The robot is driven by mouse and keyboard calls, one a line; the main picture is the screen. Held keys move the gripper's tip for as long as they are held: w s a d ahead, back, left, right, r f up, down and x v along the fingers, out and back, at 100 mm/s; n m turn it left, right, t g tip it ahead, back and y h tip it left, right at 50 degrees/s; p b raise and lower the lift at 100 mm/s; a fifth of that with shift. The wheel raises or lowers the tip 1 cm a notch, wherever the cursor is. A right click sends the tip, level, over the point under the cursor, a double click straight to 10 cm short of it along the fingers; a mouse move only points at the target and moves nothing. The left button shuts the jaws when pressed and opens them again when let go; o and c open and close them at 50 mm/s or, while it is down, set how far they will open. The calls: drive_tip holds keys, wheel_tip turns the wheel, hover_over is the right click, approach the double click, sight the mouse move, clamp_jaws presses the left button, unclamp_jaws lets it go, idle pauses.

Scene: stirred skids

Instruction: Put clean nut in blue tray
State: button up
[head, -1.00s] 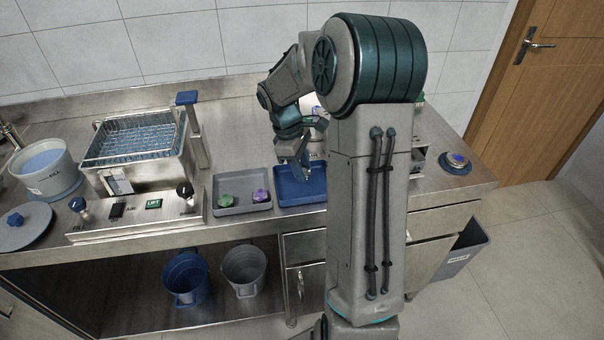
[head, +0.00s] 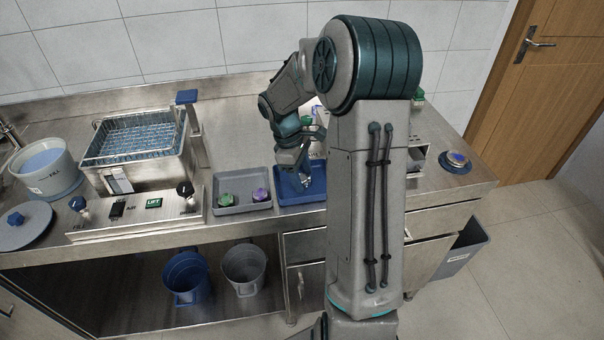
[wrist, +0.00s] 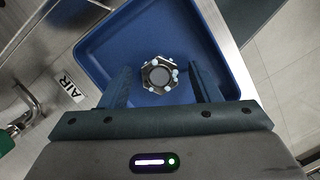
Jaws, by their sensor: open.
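The blue tray (head: 290,199) sits on the steel counter, to the right of a grey tray, partly hidden behind my arm. It also fills the middle of the wrist view (wrist: 112,40). A metal hex nut (wrist: 158,75) with several small pale bits on its rim lies in the blue tray. My gripper (head: 304,180) is over the blue tray. In the wrist view my gripper (wrist: 160,88) is open, with its two fingers apart on either side of the nut. I cannot tell any contact between the fingers and the nut.
The grey tray (head: 230,210) holds a green piece (head: 227,199) and a purple piece (head: 261,195). A machine with a wire basket (head: 135,140) and a control panel stands to the left.

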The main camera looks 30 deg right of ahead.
drive_tip(key=v, duration=1.1)
drive_tip(key=s+a+m+t, duration=0.1)
drive_tip(key=s+a+m, duration=0.2)
drive_tip(key=s, duration=0.4)
drive_tip(key=s+a+m+t+y, duration=0.1)
drive_tip(key=s+a+m+t, duration=0.1)
drive_tip(key=s, duration=0.5)
drive_tip(key=s+a+r+m+t+y, duration=0.1)
drive_tip(key=s+a+m+t, duration=0.1)
drive_tip(key=s+a+m, duration=0.2)
drive_tip(key=s+a, duration=0.2)
drive_tip(key=s, duration=0.1)
drive_tip(key=shift+a, duration=0.25)
drive_tip(key=shift+s, duration=0.15)
